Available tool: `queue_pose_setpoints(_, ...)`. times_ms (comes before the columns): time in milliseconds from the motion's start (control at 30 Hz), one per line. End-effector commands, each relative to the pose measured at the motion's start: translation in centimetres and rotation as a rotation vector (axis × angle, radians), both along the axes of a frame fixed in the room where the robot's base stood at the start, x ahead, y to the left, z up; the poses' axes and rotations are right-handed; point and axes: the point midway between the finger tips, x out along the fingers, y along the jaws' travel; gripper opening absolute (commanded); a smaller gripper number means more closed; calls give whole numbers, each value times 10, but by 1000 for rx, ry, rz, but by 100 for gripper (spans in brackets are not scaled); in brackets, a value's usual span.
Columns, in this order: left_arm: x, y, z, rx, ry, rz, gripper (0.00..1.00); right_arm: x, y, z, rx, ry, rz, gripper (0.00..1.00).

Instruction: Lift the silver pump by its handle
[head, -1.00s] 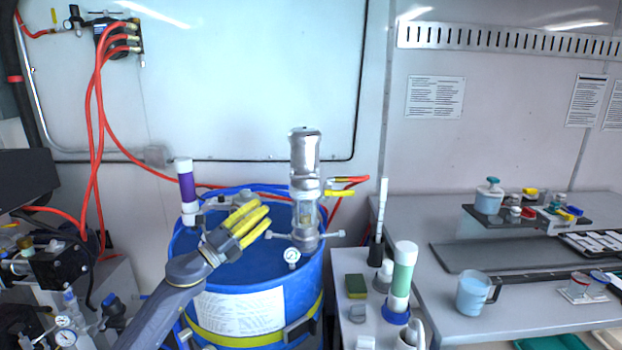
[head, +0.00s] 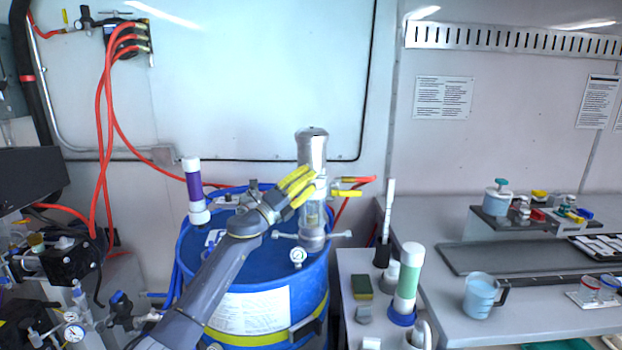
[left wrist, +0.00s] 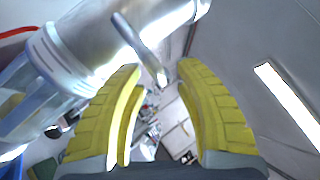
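The silver pump (head: 312,148) stands upright on top of the blue drum (head: 254,262). It has a silver upper cylinder, a clear section lower down and thin side bars near its base. My left gripper (head: 309,184) is at the left side of the pump's middle, its yellow fingers hiding part of the body. In the left wrist view the pump body (left wrist: 82,45) fills the upper left. A thin silver bar, the handle (left wrist: 143,50), reaches from it into the space between the open fingers (left wrist: 160,75). I cannot tell whether a finger touches the pump. My right gripper is not in view.
A white-and-purple cylinder (head: 194,190) and a gauge (head: 298,256) are on the drum. Red hoses (head: 104,140) hang at the left. To the right, a bench holds a green-and-white tube (head: 408,278) and a blue measuring jug (head: 480,296).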

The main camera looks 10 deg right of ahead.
Motion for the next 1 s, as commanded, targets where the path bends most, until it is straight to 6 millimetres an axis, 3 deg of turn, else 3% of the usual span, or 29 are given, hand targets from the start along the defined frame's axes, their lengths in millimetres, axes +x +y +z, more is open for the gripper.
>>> queue_pose_setpoints(600, 7, -10, 5, 0, 0, 0, 34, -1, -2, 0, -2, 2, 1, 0)
queue_pose_setpoints(900, 7, -10, 5, 1, 1, 0, 0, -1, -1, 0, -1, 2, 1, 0)
queue_pose_setpoints(1000, 7, -10, 5, 1, 1, 0, 0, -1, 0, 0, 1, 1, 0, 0)
